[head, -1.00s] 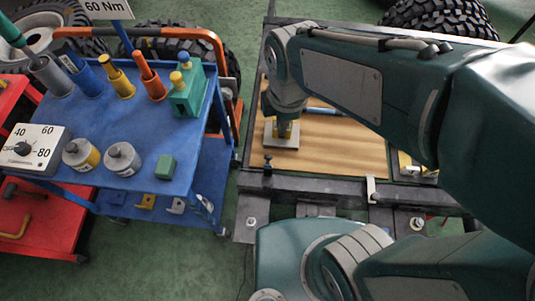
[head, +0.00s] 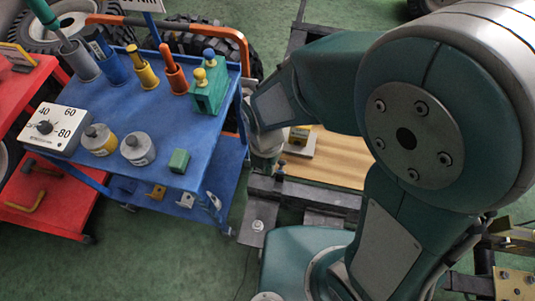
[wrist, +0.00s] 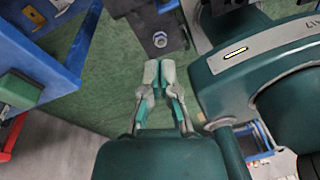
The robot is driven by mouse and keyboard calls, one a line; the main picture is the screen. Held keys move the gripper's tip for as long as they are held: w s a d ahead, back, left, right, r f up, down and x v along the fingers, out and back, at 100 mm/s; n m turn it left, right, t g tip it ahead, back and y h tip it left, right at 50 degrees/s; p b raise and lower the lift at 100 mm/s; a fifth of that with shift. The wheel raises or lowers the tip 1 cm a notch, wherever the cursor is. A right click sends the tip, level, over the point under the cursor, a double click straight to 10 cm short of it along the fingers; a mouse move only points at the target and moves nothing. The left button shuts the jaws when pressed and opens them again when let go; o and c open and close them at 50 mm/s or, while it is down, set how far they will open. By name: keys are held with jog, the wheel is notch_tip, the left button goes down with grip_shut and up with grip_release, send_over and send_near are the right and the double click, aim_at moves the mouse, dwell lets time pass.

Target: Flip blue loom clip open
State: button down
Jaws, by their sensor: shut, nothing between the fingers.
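A small dark blue upright piece (head: 280,169) stands on the dark frame rail, just in front of the wood panel. It looks like the blue loom clip, but it is too small to tell whether it is open or shut. A bit of blue (wrist: 167,5) shows at the top edge of the wrist view; I cannot tell if it is the same piece. My gripper (wrist: 159,72) is shut and empty in the wrist view, above green floor, its tips apart from and just below the bolted dark plate (wrist: 158,32). In the head view my arm hides the gripper.
A blue cart (head: 212,150) with tool cups, jars and a torque dial (head: 52,128) stands left of the frame. Brackets lie on its lower shelf. A yellow block on a pale plate (head: 301,143) sits on the wood panel (head: 340,160). Green floor lies between cart and frame.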

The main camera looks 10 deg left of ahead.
aim_at(281, 167)
jog(key=w+f, duration=0.1)
jog(key=w+d+f, duration=0.1)
jog(key=w+f, duration=0.1)
jog(key=shift+w+d+f, duration=0.1)
jog(key=shift+d+f, duration=0.2)
jog(key=shift+d, duration=0.1)
